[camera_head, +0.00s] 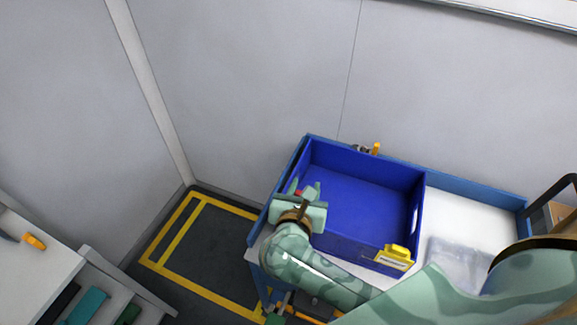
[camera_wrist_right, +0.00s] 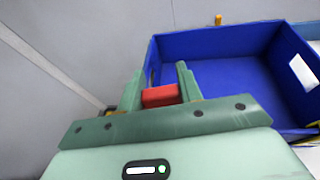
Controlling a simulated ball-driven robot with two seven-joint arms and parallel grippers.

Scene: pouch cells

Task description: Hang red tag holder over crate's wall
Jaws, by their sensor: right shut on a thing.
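My right gripper (camera_head: 306,187) is shut on the red tag holder (camera_head: 298,192), over the left wall of the blue crate (camera_head: 418,205). In the right wrist view the red tag holder (camera_wrist_right: 160,96) sits between the two green fingers of my right gripper (camera_wrist_right: 160,84). The crate (camera_wrist_right: 215,42) is just beyond and to the right there. Most of the holder is hidden by the fingers, and I cannot tell whether it touches the wall. My left gripper is not in view.
The crate stands open and empty-looking on a cart with a blue rim (camera_head: 475,190). A yellow tag holder (camera_head: 393,257) hangs on its near wall. Clear bags (camera_head: 455,262) lie on the white top to the right. An orange-topped item (camera_head: 376,148) is behind the crate.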

